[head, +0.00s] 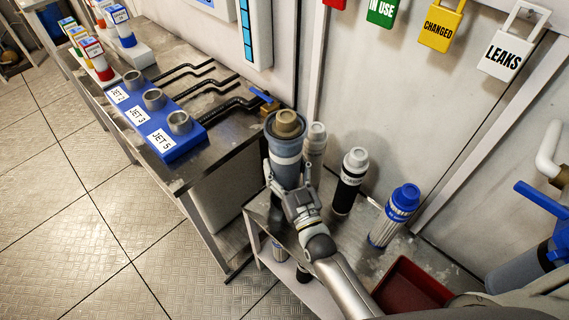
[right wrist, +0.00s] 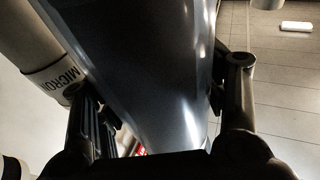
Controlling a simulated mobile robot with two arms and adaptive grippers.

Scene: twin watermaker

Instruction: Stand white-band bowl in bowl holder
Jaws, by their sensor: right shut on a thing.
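The bowl (head: 285,170) is a blue-grey cylinder with a paler band below its rim. A tan capped piece (head: 287,124) stands in its mouth. My right gripper (head: 297,195) is shut on the bowl's near side and holds it roughly upright by the left end of the low bench. In the right wrist view the glossy dark bowl (right wrist: 145,70) fills the space between the two fingers. The bowl's bottom is hidden, so I cannot tell whether it touches anything. I cannot pick out the bowl holder for certain. My left gripper is not in view.
White (head: 316,142), black-bodied (head: 350,180) and blue-capped (head: 397,215) cartridges stand on the low bench close right of the bowl. A red tray (head: 411,288) lies nearer. The steel table (head: 225,136) at left carries a blue block (head: 162,137) with several jets.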

